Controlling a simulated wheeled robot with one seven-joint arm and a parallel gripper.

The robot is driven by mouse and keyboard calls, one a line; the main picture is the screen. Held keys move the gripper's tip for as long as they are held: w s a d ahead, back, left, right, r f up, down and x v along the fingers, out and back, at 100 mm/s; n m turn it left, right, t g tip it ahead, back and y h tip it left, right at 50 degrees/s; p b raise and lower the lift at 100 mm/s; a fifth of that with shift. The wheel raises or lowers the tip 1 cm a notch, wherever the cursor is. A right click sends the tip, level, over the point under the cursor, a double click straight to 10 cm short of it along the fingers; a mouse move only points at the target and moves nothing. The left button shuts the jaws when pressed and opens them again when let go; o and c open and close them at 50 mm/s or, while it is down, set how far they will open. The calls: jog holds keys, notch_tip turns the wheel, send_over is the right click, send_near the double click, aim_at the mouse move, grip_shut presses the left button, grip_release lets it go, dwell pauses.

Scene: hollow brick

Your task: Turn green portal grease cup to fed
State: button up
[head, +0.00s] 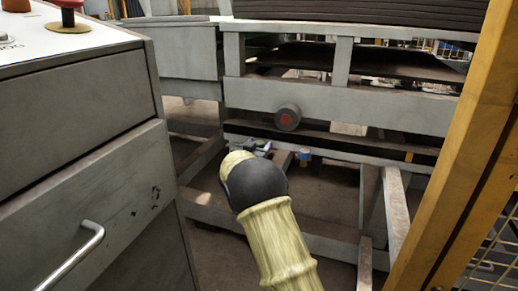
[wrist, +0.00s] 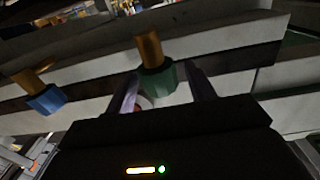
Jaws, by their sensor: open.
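The green grease cup (wrist: 160,80) with its brass stem (wrist: 150,48) shows in the wrist view, on the grey frame. My gripper (wrist: 163,88) is open, with one finger to the left of the green cup and one to the right. I cannot tell whether either finger touches the cup. In the head view my gripper (head: 264,148) is small and reaches under the frame's beam, and I cannot make out the green cup there.
A blue cup with a brass stem (wrist: 45,100) is left of the green one; a blue cup (head: 304,157) also shows in the head view. A grey beam (head: 370,108) with a dark red-centred roller end (head: 288,117) lies above. A cabinet (head: 80,140) stands left, a yellow post (head: 455,150) right.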

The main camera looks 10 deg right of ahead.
jog(key=shift+w+d, duration=0.15)
jog(key=shift+w, duration=0.1)
jog(key=c, duration=0.9)
jog(key=shift+c, duration=0.2)
jog(key=h+p, duration=0.1)
jog(key=p, duration=0.2)
jog(key=shift+r+m+g+p, duration=0.3)
jog(key=shift+r+m, duration=0.05)
jog(key=shift+m, duration=0.05)
jog(key=shift+m+p, duration=0.3)
jog(key=shift+p, duration=0.55)
jog(key=shift+f+g+h, duration=0.2)
jog(key=shift+g+h, duration=0.2)
jog(key=shift+h, duration=0.1)
jog(key=shift+f, duration=0.1)
